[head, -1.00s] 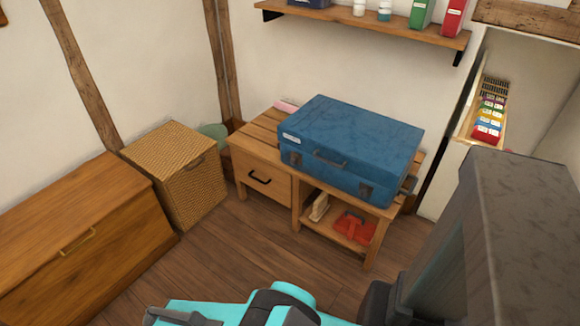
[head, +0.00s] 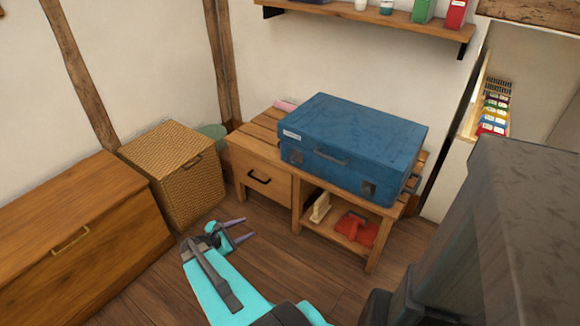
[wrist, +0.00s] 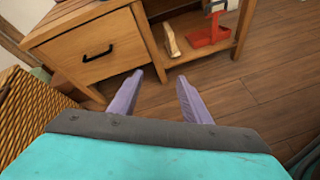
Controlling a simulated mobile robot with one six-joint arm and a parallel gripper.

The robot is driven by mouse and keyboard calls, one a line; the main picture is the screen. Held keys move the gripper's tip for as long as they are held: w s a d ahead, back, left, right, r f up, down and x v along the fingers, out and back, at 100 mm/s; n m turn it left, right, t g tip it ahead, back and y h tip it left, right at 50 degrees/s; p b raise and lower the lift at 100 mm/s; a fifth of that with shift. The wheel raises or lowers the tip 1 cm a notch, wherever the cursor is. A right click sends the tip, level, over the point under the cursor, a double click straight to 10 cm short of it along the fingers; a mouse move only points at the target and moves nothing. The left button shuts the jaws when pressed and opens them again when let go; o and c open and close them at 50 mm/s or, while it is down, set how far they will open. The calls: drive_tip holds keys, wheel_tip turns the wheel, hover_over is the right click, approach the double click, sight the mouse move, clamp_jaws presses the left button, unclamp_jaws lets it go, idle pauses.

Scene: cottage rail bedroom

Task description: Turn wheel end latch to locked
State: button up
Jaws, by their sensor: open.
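A blue case (head: 365,138) lies flat on a wooden bench. Its front shows a dark handle (head: 331,157) and two dark latches, one at the left (head: 296,155) and one at the right (head: 368,188). I cannot tell which part, if any, is the wheel end latch, or how it is set. A further dark fitting (head: 412,183) shows at the case's right end. My gripper (head: 243,229) is open and empty over the floor, in front of the bench and apart from the case. Its two purple fingers show in the wrist view (wrist: 160,97); the case is outside that view.
The bench (head: 262,148) has a drawer at left and an open shelf holding a red item (head: 357,229) and a pale item (head: 320,207). A wicker hamper (head: 165,165) and wooden chest (head: 70,240) stand left. The wooden floor (head: 270,262) before the bench is clear.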

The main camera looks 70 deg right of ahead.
sight(293, 160)
drive_tip(key=s+d+r+n+h+b, duration=0.1)
drive_tip(key=s+d+r+n+h, duration=0.1)
drive_tip(key=d+r, duration=0.3)
drive_tip(key=s+d+r+n+h+b, duration=0.1)
drive_tip(key=d+r, duration=0.5)
drive_tip(key=d, duration=0.6)
drive_tip(key=s+n+h, duration=0.1)
drive_tip(key=n+h, duration=0.1)
drive_tip(key=n, duration=0.1)
drive_tip(key=shift+d+r+g+h, duration=0.25)
drive_tip(key=shift+d+g+h, duration=0.05)
drive_tip(key=shift+d, duration=0.1)
drive_tip(key=shift+d, duration=0.15)
drive_tip(key=x, duration=1.3)
drive_tip(key=shift+s+d, duration=0.1)
drive_tip(key=shift+d, duration=0.15)
drive_tip(key=shift+c, duration=0.5)
